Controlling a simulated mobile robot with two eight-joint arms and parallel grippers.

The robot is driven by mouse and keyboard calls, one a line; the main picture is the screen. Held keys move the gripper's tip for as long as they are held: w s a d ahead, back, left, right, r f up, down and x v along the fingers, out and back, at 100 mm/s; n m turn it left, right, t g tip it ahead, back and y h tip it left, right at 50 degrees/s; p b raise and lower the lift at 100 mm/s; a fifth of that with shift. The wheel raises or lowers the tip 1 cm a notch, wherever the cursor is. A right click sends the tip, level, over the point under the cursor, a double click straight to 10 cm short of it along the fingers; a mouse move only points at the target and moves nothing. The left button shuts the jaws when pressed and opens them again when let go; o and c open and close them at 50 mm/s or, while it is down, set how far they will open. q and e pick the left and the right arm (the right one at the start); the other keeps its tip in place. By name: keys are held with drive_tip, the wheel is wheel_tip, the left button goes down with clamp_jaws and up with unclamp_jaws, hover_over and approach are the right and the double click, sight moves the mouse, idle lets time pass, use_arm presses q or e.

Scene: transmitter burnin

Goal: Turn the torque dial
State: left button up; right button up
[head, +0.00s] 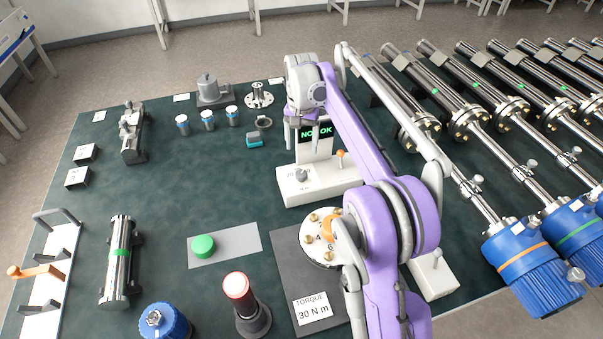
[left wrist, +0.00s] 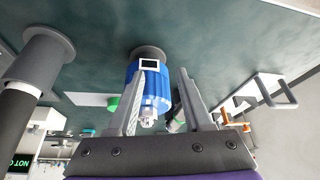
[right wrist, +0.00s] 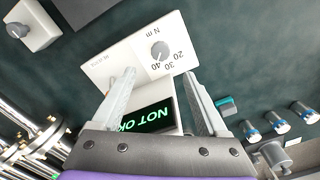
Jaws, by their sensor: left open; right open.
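The torque dial (head: 301,175) is a small grey knob on the white base of the tester (head: 318,187). In the right wrist view the dial (right wrist: 160,50) sits beside the marks 20, 30, 40 and "N m". Its exact setting is too small to tell. The tester's screen (right wrist: 148,122) reads NOT OK in green. My right gripper (right wrist: 160,78) is open and empty, above the tester, with the dial ahead between its fingertips and apart from them. My left gripper (left wrist: 160,78) is open, with a blue-capped part (left wrist: 150,86) showing between its fingers; contact cannot be told.
A card (head: 312,308) reads TORQUE 30 N m. A round bolted flange (head: 318,250) stands partly behind my right arm. A green button (head: 203,246) and a red-topped post (head: 238,290) stand at the front. Long metal tubes with blue ends (head: 533,270) line the right side.

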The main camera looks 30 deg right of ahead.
sight(301, 173)
wheel_tip(301, 173, down, 11)
drive_tip(key=shift+r+b, duration=0.1)
drive_tip(key=shift+b, duration=0.3)
drive_tip(key=shift+c, duration=0.2)
clamp_jaws()
